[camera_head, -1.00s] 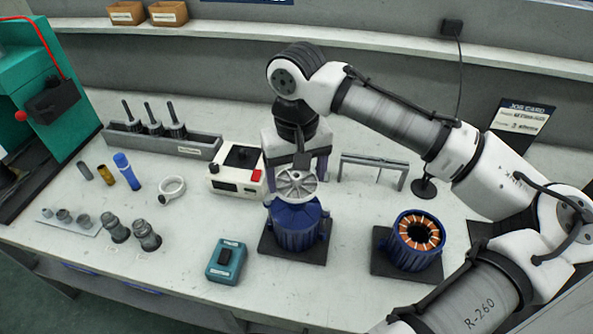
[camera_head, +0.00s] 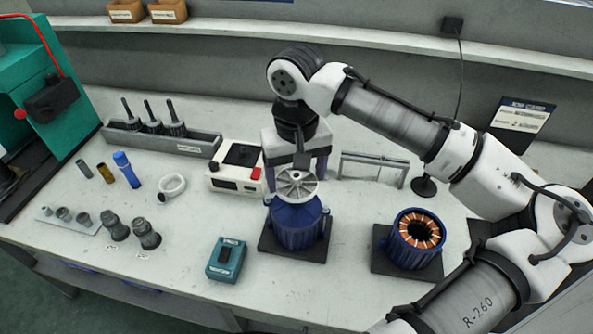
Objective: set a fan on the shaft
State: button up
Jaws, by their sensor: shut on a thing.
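A pale grey fan (camera_head: 296,186) with spokes is at the top of the blue motor housing (camera_head: 296,225), which stands on a dark square base at the middle of the bench. My gripper (camera_head: 301,160) points down from above and is shut on the fan at its far side. The fan looks roughly level. It covers the top of the housing, so the shaft is hidden, and I cannot tell whether the fan touches the housing or hangs just above it.
A second blue housing (camera_head: 418,238) with copper windings stands to the right. A white box with a red button (camera_head: 236,168) is close on the left, and a teal device (camera_head: 227,259) is at front left. A grey frame (camera_head: 374,168) stands behind right. Small parts fill the left side.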

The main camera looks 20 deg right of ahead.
jog(key=shift+f, duration=0.55)
dwell(0.6)
jog(key=shift+f+b, duration=0.35)
jog(key=shift+f, duration=0.05)
jog(key=o, duration=0.8)
notch_tip(320, 180, up, 8)
jog(key=p, duration=0.7)
